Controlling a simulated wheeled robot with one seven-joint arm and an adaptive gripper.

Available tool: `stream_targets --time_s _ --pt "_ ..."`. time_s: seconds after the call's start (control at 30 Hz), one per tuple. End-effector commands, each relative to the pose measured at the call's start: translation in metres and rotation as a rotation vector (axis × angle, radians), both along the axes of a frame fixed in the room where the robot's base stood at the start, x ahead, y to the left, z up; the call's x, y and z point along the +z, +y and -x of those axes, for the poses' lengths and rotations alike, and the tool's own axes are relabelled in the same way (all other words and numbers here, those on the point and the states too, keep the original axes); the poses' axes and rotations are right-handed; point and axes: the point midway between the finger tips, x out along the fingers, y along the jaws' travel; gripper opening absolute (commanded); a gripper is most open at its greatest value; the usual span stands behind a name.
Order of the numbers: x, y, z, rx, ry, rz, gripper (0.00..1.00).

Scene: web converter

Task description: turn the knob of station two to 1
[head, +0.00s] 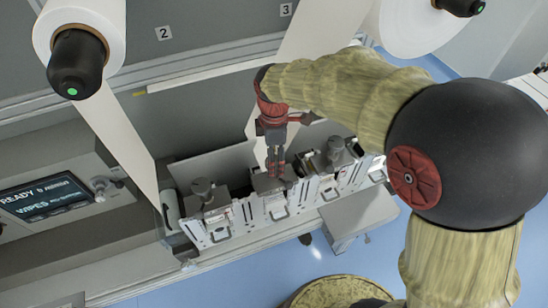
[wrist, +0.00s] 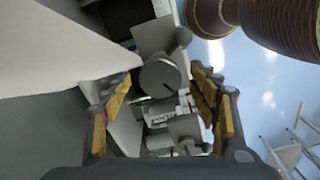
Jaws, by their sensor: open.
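My gripper (head: 276,166) points down over the middle of a row of stations along the machine's front. In the wrist view my gripper (wrist: 161,88) is open, one yellow-padded finger on each side of a round grey knob (wrist: 157,76). The knob has a short dark line on its face, pointing to the lower right in that picture. No finger is seen touching it, and I cannot tell the height gap. In the head view my fingers hide this knob. The numbers on its dial cannot be read.
Other stations have dark knobs, at left (head: 202,188) and right (head: 336,146). Wall plates read 2 (head: 164,33) and 3 (head: 286,10). A screen (head: 46,196) reads READY.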

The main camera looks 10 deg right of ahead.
Motion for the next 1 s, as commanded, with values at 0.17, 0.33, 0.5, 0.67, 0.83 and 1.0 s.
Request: stream_targets --time_s 0.17,0.33,0.5,0.67,0.83,1.0 --pt "0.001 0.0 0.0 0.0 0.0 0.0 0.6" --pt "0.015 0.0 -0.001 0.0 -0.003 -0.001 0.6" --pt "0.047 0.0 -0.001 0.0 -0.004 -0.001 0.6" --pt "0.079 0.0 -0.001 0.0 -0.003 -0.001 0.6" --pt "0.105 0.0 -0.001 0.0 -0.002 0.0 0.6" --pt "0.118 0.0 0.0 0.0 0.0 0.0 0.6"
